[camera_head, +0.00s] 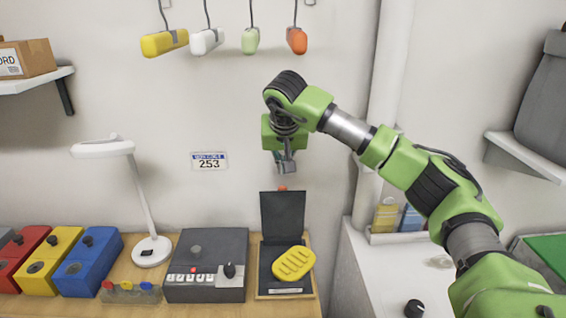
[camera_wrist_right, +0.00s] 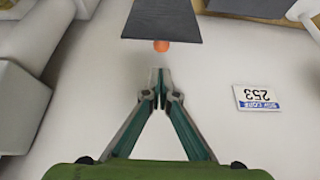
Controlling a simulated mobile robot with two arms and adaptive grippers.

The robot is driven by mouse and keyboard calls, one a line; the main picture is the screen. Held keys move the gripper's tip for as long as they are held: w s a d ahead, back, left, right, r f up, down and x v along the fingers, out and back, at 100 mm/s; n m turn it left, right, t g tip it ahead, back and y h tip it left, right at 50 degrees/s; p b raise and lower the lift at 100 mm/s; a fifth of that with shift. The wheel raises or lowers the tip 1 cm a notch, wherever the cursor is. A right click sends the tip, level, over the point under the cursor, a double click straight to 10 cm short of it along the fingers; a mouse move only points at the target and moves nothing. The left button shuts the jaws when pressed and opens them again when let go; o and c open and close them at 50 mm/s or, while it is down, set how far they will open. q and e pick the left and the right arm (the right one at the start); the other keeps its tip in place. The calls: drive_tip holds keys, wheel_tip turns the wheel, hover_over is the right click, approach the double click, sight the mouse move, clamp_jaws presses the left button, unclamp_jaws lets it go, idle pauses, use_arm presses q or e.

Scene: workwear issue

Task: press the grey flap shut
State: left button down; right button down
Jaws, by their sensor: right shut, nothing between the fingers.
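The grey flap (camera_head: 283,213) is a dark panel standing upright, open, at the back of a small wooden-edged base (camera_head: 285,295). An orange knob (camera_head: 282,188) shows at its top edge. A yellow ribbed pad (camera_head: 293,263) lies in front of the flap, over the base. My right gripper (camera_head: 286,168) is shut and empty, just above the flap and apart from it. In the right wrist view the closed fingertips (camera_wrist_right: 160,95) point toward the orange knob and the flap (camera_wrist_right: 162,20), with a gap between. My left gripper is not in view.
A dark control box (camera_head: 207,260) stands left of the base. A white lamp (camera_head: 152,250), blue (camera_head: 85,268), yellow and red boxes stand further left. Coloured handles hang on the wall above. A white counter (camera_head: 375,285) is at the right.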

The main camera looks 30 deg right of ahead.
sight(283, 188)
drive_tip(key=p+x, duration=0.1)
drive_tip(key=x, duration=0.5)
drive_tip(key=shift+f+p, duration=0.1)
drive_tip(key=shift+p, duration=0.2)
drive_tip(key=shift+w+d+f, duration=0.1)
drive_tip(key=shift+w+f, duration=0.05)
drive_tip(key=shift+f, duration=0.1)
drive_tip(key=shift+f, duration=0.1)
